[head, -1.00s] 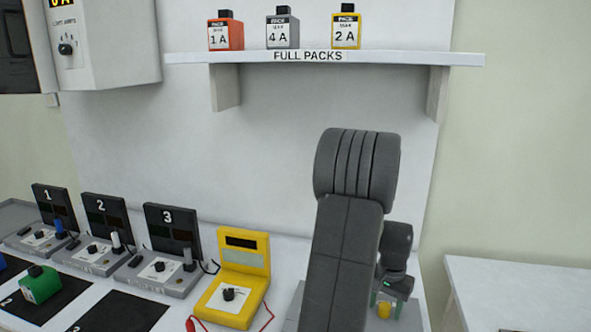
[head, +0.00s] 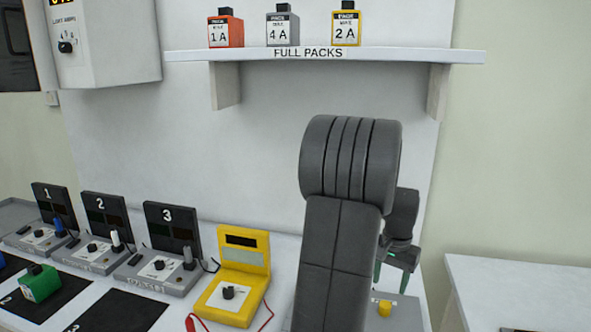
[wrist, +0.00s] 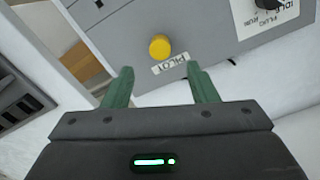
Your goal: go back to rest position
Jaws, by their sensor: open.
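My gripper (head: 392,275) is at the right of the head view, partly behind my arm. It is above a grey panel (head: 408,312) with a yellow button (head: 385,308). In the wrist view its two green fingers (wrist: 160,88) are spread apart with nothing between them. The yellow button (wrist: 160,47) with a "PILOT" label is just beyond the fingertips, and a gap shows between button and fingers. My arm hides part of the grey panel in the head view.
A yellow meter (head: 235,285) with a red lead stands left of my arm. Chargers 1, 2 and 3 (head: 170,245) and a green pack (head: 40,284) are further left. A shelf (head: 400,57) holds three packs above. A white surface (head: 520,290) is at right.

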